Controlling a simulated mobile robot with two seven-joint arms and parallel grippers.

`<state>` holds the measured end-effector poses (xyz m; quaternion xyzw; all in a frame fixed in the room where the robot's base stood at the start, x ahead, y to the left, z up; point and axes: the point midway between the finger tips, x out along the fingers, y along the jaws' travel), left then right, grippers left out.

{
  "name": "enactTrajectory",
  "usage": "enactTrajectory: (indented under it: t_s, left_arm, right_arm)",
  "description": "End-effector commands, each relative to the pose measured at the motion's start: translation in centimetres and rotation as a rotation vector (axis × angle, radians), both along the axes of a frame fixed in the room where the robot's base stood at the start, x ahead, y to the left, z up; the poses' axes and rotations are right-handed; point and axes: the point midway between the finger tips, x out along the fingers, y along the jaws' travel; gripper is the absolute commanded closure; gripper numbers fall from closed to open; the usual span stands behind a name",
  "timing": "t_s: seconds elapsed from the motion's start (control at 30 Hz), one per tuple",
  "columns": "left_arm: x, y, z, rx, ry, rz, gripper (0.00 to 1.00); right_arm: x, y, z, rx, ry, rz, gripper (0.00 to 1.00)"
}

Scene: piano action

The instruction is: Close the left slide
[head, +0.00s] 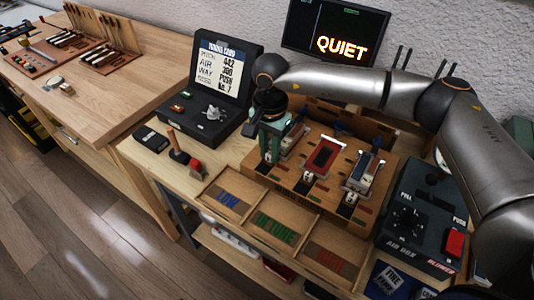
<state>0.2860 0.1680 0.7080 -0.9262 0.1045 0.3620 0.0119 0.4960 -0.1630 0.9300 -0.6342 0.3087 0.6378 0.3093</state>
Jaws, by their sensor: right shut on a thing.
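A wooden action box (286,183) stands on the bench with three slide stations side by side. The left slide (292,143) is at its left end, partly hidden by my right gripper. The right station (364,171) has a pale metal piece. My right gripper (271,158) points down at the left station, its fingers shut on the left slide; the exact contact is hard to see. How far the slide stands open is hidden. My left gripper is out of view.
Trays labelled LOW (228,198), DETUNE (275,230) and HIGH (327,258) lie in front. A tuning display (221,75) stands left, an air box (415,225) right. A lit QUIET sign (341,47) is behind. My right arm spans the back right.

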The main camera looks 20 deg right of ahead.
Motion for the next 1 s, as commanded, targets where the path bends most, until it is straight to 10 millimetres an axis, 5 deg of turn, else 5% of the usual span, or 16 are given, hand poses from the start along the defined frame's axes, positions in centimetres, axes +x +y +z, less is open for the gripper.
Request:
enactTrajectory:
  t_s: [0.03,0.07,0.3,0.67,1.0]
  left_arm:
    - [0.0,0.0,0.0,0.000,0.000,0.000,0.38]
    - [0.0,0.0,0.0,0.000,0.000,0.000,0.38]
    - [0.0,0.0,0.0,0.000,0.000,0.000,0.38]
    - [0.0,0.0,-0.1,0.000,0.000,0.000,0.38]
    - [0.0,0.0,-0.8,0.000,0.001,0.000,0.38]
  right_arm:
    - [0.3,-0.4,0.2,-0.006,-0.009,-0.007,1.00]
    - [0.3,-0.4,0.2,-0.007,-0.009,-0.007,0.73]
    - [0.2,-0.3,0.1,-0.005,-0.007,-0.005,0.46]
    - [0.2,-0.2,0.6,-0.003,-0.006,-0.004,0.45]
    - [0.3,-0.2,7.2,-0.003,-0.010,-0.004,0.45]
